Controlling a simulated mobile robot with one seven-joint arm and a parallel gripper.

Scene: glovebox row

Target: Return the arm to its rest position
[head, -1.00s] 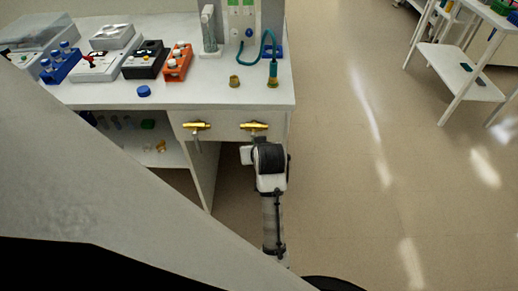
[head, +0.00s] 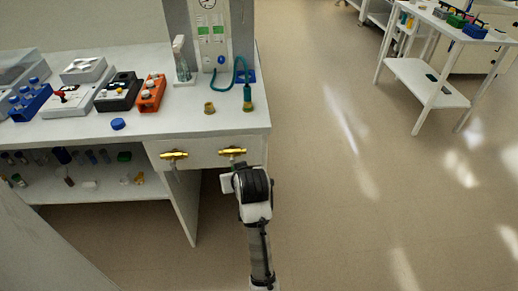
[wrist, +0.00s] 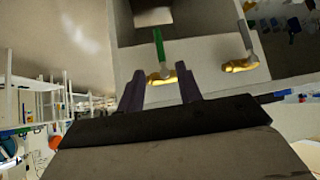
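My arm reaches forward at the front right corner of the white bench (head: 200,130), and its end is close to the right brass valve (head: 232,152). In the wrist view my gripper (wrist: 158,88) has its two dark fingers spread apart with a clear gap and nothing held. That valve (wrist: 162,78), with a green part above it, shows beyond the gap. The left brass valve (head: 174,155) is to its left on the bench front and also shows in the wrist view (wrist: 240,65). In the head view my fingertips are hidden behind the wrist.
The bench top holds an orange rack (head: 150,94), a black device (head: 118,92), a blue cap (head: 118,124) and a teal hose (head: 240,72). A shelf below holds small bottles. Open floor (head: 330,190) lies to the right, with a white cart (head: 428,85) farther off.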

